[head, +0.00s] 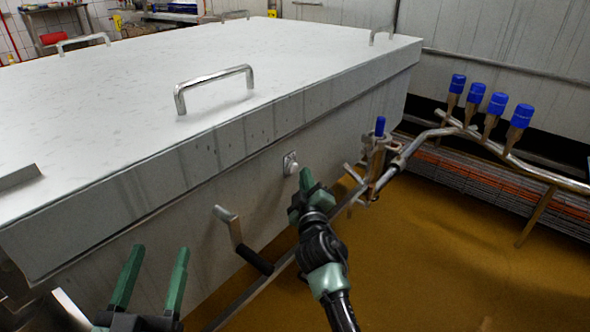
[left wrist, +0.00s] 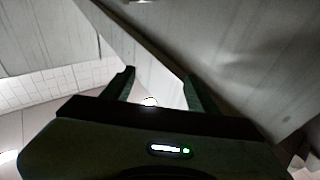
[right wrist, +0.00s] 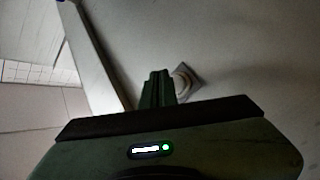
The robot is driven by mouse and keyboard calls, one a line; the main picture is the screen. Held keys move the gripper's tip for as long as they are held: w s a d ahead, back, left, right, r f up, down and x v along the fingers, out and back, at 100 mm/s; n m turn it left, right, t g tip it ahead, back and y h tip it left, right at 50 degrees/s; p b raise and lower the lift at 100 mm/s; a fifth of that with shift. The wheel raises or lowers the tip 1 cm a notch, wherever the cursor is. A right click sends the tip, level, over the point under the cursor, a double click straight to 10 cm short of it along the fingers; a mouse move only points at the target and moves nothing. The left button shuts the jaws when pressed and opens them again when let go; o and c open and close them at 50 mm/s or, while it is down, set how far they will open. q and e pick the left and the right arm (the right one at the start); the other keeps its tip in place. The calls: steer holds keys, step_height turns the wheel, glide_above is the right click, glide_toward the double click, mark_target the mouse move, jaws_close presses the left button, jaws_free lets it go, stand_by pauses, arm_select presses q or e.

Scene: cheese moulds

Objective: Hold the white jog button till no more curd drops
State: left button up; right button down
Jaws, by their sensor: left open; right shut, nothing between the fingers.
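The white jog button (head: 291,165) sits on a small square plate on the side wall of the large steel vat (head: 215,185). It also shows in the right wrist view (right wrist: 181,82). My right gripper (head: 306,178) is shut and empty, its fingertips (right wrist: 157,78) right beside the button. I cannot tell whether they touch or press it. My left gripper (head: 152,250) is open and empty, low at the left in front of the vat wall. Its two spread fingers show in the left wrist view (left wrist: 158,76). No dropping curd is in view.
A crank with a black handle (head: 255,260) sticks out from the vat between my grippers. A pipe with several blue-capped valves (head: 475,93) runs at the right. Metal handles (head: 215,82) stand on the vat's lid. The brown floor (head: 430,260) is open at the lower right.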

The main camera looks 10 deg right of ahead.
arm_select(q)
steer(key=shift+s+r, duration=0.1)
arm_select(e)
steer(key=shift+w, duration=0.1)
stand_by(0.5)
arm_select(q)
steer(key=shift+s+d+r+t+h+b, duration=0.1)
steer(key=shift+s+r+t+h+b, duration=0.1)
steer(key=shift+r+t, duration=0.3)
steer(key=shift+s+d+r+t+h+b, duration=0.1)
steer(key=shift+r+t+h, duration=0.1)
steer(key=shift+r, duration=0.5)
arm_select(e)
steer(key=shift+w+a, duration=0.25)
arm_select(q)
steer(key=shift+a+f, duration=0.1)
